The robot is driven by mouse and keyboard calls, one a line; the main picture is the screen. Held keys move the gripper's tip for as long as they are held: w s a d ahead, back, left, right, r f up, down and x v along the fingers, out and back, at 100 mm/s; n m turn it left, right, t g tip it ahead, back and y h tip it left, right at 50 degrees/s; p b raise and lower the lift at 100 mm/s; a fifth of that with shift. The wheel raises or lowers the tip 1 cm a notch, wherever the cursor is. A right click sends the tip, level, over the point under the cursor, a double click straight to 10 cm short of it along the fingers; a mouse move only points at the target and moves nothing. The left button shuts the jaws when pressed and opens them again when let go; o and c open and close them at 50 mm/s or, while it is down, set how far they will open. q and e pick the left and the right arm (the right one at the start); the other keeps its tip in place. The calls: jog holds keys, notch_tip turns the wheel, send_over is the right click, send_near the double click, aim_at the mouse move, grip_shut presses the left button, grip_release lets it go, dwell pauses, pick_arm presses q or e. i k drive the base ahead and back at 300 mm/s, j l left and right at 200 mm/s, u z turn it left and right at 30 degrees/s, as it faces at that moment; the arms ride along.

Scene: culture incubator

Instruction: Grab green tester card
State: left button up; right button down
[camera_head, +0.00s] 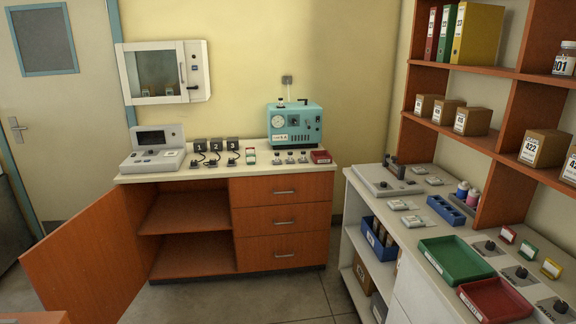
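A small green card (527,252) stands tilted up on the right white counter (415,236), between a red card (508,234) and a yellow card (551,268). I take it for the green tester card; its print is too small to read. A small green and white item (250,157) also sits on the back counter, too small to identify. Neither of my grippers is in view.
A green tray (428,246) and a red tray (468,300) lie left of the cards. Small plates with black knobs (487,246) sit beside them. The orange shelf (470,70) rises behind. An open cabinet door (92,265) juts out at left. The floor (290,300) between is clear.

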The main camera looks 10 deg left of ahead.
aim_at(251, 160)
jog(key=i+j+u, duration=0.15)
jog(key=i, duration=0.65)
jog(key=i+j+u, duration=0.2)
jog(key=i, duration=0.65)
jog(key=l, duration=0.1)
